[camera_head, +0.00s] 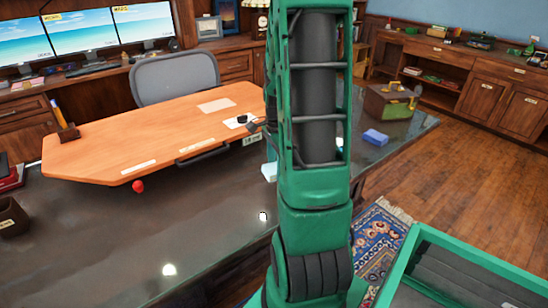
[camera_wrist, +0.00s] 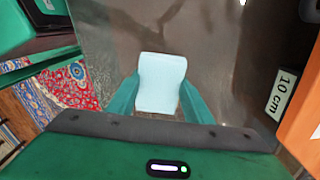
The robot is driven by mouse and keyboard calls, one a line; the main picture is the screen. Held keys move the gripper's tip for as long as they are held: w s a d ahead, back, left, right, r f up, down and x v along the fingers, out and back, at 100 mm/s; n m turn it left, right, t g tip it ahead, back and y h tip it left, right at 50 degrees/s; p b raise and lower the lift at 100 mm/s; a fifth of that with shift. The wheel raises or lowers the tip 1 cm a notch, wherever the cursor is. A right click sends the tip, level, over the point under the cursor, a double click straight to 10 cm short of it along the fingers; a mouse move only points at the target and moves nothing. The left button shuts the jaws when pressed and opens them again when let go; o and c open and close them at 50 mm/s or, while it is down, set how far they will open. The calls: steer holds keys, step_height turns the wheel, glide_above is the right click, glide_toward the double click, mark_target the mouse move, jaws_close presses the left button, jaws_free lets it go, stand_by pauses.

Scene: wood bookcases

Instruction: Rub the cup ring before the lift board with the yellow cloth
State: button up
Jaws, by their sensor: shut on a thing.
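My gripper (camera_wrist: 158,96) shows in the wrist view, its two teal fingers shut on a pale blue-white pad (camera_wrist: 162,70). The pad is over the dark desk top (camera_wrist: 115,35), and a pale bit of it (camera_head: 268,172) shows beside my arm in the head view. I cannot tell whether it touches the desk. The orange lift board (camera_head: 120,145) is on the desk, and its edge (camera_wrist: 303,110) is right of my gripper in the wrist view. I see no yellow cloth for sure. I cannot make out a cup ring; my arm hides part of the desk.
A red ball (camera_head: 138,186) lies before the board's front corner. A blue block (camera_head: 375,137) and a greenish box (camera_head: 390,101) are on the desk's right part. A grey chair (camera_head: 175,75) stands behind. The desk's front left is mostly clear, with bright glare spots.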

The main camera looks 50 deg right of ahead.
steer(key=shift+r, duration=2.2)
